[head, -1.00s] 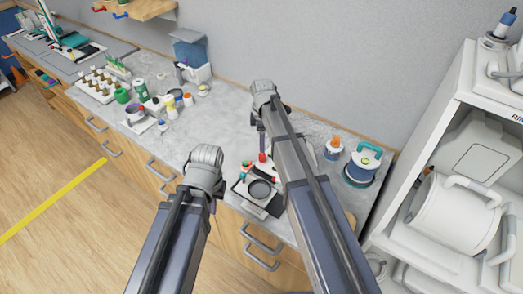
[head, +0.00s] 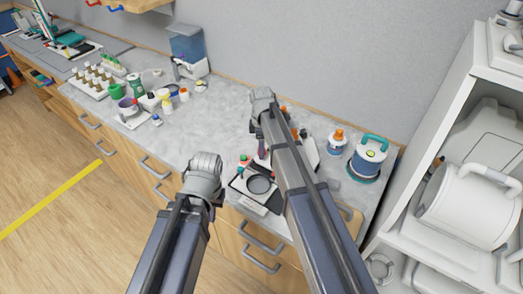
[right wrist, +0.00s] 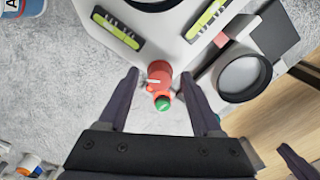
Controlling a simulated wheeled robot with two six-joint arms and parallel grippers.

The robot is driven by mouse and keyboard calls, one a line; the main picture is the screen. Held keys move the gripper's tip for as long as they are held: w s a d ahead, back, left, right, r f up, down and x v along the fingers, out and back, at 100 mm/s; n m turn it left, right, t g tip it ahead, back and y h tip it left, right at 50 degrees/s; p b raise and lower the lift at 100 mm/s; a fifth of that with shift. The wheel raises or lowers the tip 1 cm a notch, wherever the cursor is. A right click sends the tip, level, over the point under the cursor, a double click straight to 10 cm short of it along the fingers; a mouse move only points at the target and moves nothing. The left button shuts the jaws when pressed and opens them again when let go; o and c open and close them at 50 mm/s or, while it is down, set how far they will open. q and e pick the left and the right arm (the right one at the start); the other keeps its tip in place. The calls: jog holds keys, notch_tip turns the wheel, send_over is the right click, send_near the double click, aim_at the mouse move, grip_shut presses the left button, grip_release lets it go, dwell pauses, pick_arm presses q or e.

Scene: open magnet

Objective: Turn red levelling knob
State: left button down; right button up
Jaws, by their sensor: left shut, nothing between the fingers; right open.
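The red knob (right wrist: 158,74) has a pale mark and a green end. In the right wrist view it lies between the two spread fingers of my right gripper (right wrist: 160,78), with a visible gap on each side. The knob sits at the edge of a pale instrument (right wrist: 205,22) with yellow-green level vials. In the head view my right arm hides part of this area; a small green and red piece (head: 244,161) shows beside it. My left gripper (head: 216,198) is shut and empty, left of the instrument; its fingertips are hard to make out.
A round dark-rimmed dish or lens (right wrist: 243,76) stands close to the right finger. A blue container with a teal handle (head: 368,157) and an orange-capped jar (head: 337,142) stand to the right. A white shelf (head: 440,150) is at far right.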

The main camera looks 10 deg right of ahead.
jog(key=shift+c, duration=0.2)
grip_shut()
dwell(0.3)
